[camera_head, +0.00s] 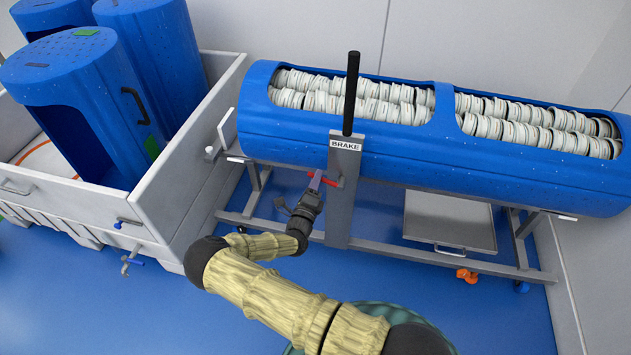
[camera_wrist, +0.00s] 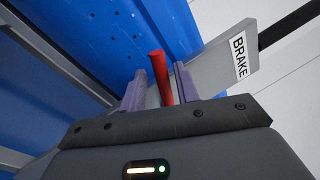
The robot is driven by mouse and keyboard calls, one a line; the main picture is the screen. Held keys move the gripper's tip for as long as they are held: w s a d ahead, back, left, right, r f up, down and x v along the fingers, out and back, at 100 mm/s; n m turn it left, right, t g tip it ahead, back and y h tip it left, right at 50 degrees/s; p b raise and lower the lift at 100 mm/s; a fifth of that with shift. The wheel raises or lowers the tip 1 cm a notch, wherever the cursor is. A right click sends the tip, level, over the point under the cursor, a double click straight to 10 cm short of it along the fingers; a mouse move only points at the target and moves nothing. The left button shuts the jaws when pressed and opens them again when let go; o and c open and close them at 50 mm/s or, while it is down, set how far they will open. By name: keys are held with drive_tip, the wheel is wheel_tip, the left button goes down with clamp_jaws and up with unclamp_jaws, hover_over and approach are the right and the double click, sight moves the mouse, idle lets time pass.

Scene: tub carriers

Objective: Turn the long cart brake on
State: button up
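The long cart (camera_head: 440,163) is a long blue tub on a grey frame, standing across the middle and right of the head view. A grey post (camera_head: 339,215) at its front carries a white BRAKE label (camera_head: 345,146) and a tall black bar (camera_head: 351,95). A red brake lever (camera_head: 329,181) sticks out of the post to the left; it also shows in the wrist view (camera_wrist: 161,75). My gripper (camera_head: 317,180) is at the lever. In the wrist view, its purple fingers (camera_wrist: 158,88) stand apart, one on each side of the lever, with gaps visible.
Several white rolled pieces (camera_head: 365,98) fill the tub. A white bin (camera_head: 185,190) with blue drums (camera_head: 85,90) stands at the left, close to the cart. A grey tray (camera_head: 447,222) and an orange caster (camera_head: 467,275) are below. Blue floor is free in front.

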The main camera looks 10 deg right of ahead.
drive_tip(key=shift+s, duration=0.1)
drive_tip(key=v, duration=1.7)
drive_tip(key=shift+f+p, duration=0.15)
drive_tip(key=shift+p, duration=0.2)
